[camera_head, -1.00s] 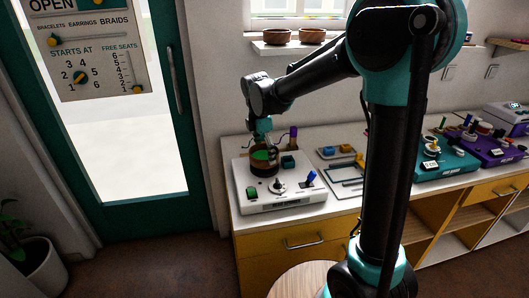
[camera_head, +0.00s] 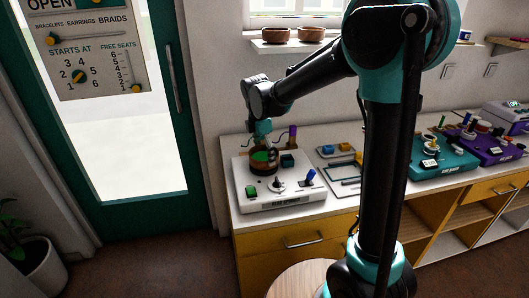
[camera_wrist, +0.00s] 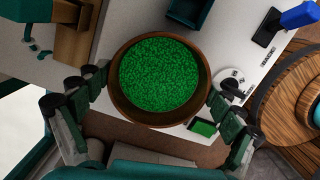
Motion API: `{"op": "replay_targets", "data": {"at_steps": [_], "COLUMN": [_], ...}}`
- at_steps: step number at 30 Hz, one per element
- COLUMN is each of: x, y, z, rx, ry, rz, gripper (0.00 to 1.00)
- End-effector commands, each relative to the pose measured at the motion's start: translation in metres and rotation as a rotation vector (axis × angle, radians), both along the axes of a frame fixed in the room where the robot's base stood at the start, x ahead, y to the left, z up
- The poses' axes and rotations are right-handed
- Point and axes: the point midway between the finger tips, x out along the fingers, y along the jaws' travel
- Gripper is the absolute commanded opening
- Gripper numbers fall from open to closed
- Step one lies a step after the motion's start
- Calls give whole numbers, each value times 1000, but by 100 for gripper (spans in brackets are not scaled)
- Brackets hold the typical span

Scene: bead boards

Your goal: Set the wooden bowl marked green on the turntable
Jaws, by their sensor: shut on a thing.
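The wooden bowl (camera_wrist: 118,88), full of green beads (camera_wrist: 160,75), is brown and round and sits level in the wrist view. My gripper (camera_wrist: 155,104) is shut on it, with a finger on each side of its wall. In the head view the bowl (camera_head: 271,167) is over the left-back part of a white board (camera_head: 285,203) on the counter, below my gripper (camera_head: 262,142). I cannot tell whether its base touches the board. I cannot make out a turntable for sure; the bowl hides what is directly under it.
A tray (camera_head: 338,150) lies to the right. Teal (camera_head: 440,162) and purple (camera_head: 492,148) boards stand farther right.

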Motion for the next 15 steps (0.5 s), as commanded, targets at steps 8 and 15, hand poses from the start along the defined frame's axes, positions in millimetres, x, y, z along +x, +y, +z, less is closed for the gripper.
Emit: {"op": "replay_targets", "data": {"at_steps": [8, 15], "x": [0, 0], "y": [0, 0], "z": [0, -1], "rx": [0, 0], "ry": [0, 0], "rz": [0, 0], "gripper": [61, 94]}}
